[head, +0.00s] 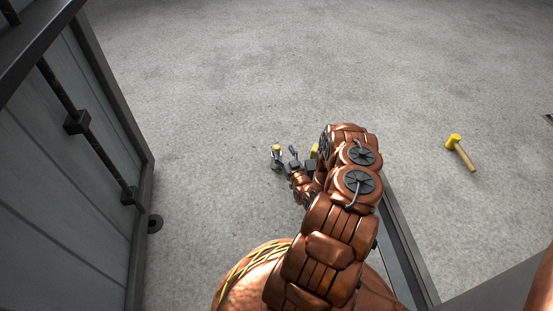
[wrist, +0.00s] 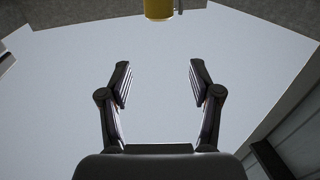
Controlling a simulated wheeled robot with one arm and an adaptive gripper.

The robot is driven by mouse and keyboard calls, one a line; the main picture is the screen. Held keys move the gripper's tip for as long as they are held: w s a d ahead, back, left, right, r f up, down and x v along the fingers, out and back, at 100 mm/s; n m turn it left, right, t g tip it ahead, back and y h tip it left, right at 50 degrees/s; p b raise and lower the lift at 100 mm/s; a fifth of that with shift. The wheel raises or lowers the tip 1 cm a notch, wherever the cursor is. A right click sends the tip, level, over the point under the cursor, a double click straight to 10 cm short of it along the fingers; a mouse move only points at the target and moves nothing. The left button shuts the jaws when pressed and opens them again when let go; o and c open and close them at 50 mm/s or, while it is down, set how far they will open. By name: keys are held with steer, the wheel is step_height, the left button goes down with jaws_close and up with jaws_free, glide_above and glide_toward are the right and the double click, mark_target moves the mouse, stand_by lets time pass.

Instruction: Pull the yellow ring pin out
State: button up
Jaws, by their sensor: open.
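My gripper (head: 284,158) is open at the end of my copper-coloured arm, low over the grey floor in the head view. In the wrist view my gripper (wrist: 158,78) has its two dark fingers wide apart with nothing between them. A yellow cylindrical piece (wrist: 158,9) shows at the top edge of the wrist view, beyond the fingertips and roughly centred between them. In the head view a small yellow piece (head: 276,148) shows beside the fingertips. No ring shape is clear, so I cannot tell whether either yellow piece is the ring pin.
Another yellow patch (head: 314,150) is partly hidden by my arm. A yellow-headed mallet (head: 460,152) with a wooden handle lies on the floor at right. A grey panelled wall or door (head: 75,150) with dark rods stands at left. The floor (head: 270,70) ahead is clear.

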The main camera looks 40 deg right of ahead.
mark_target(278, 153)
step_height(278, 153, down, 6)
steer(key=shift+w+f+b, duration=0.1)
steer(key=shift+f+b, duration=0.05)
steer(key=shift+b, duration=1)
steer(key=shift+w+d+r, duration=0.2)
steer(key=shift+w+d, duration=0.05)
steer(key=shift+w, duration=0.35)
steer(key=b+x, duration=0.1)
steer(key=x, duration=0.3)
steer(key=shift+w+d+f+b, duration=0.1)
steer(key=shift+w+d+b, duration=0.05)
steer(key=shift+w+b, duration=0.2)
steer(key=shift+w+d, duration=0.2)
steer(key=shift+w, duration=0.4)
jaws_close()
